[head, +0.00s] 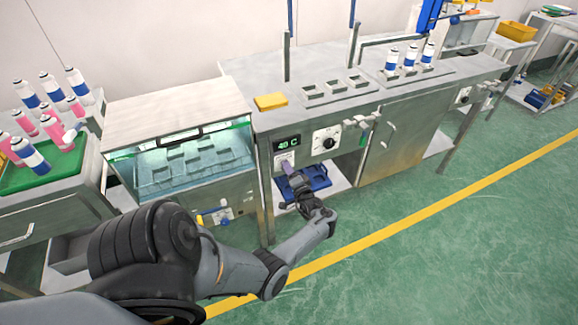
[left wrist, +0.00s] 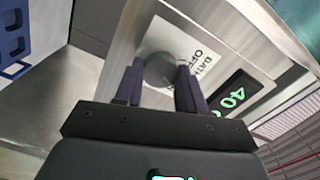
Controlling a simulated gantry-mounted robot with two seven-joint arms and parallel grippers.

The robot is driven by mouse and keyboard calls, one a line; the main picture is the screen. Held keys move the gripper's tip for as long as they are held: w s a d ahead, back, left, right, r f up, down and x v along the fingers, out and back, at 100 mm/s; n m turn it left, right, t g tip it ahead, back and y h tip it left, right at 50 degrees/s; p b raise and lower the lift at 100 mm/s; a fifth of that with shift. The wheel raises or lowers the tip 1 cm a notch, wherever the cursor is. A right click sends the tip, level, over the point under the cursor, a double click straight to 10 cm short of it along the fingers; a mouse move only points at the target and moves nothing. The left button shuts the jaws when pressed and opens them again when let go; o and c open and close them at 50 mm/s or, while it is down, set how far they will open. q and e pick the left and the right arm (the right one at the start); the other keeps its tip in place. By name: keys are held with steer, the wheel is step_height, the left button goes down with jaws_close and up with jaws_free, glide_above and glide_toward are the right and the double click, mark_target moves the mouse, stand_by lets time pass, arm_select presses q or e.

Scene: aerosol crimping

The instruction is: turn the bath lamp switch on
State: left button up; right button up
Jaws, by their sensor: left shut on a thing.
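The bath lamp switch is a round grey knob (left wrist: 160,69) on a white label plate (left wrist: 185,50) in the left wrist view. Part of the plate's lettering shows, with "BATH" and "OFF" legible. My left gripper (head: 285,167) reaches the steel front panel below the green display. In the left wrist view its two dark fingers (left wrist: 160,82) are shut on the knob, one on each side. The knob's pointer cannot be made out. In the head view the gripper hides the knob, and the plate (head: 284,158) shows just above it. My right gripper is not in view.
The display (head: 287,145) reads 40 C, with a black dial (head: 325,139) to its right. The glass-fronted water bath (head: 185,163) stands left. A blue tray (head: 316,178) lies on the shelf below the panel. Green floor is clear in front.

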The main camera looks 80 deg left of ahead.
arm_select(q)
steer(key=shift+m+p, duration=0.5)
steer(key=shift+m, duration=0.5)
steer(key=o, duration=1.1)
steer(key=shift+c, duration=0.2)
steer(key=w+d+p, duration=0.2)
steer(key=d, duration=0.8)
steer(key=shift+d, duration=0.35)
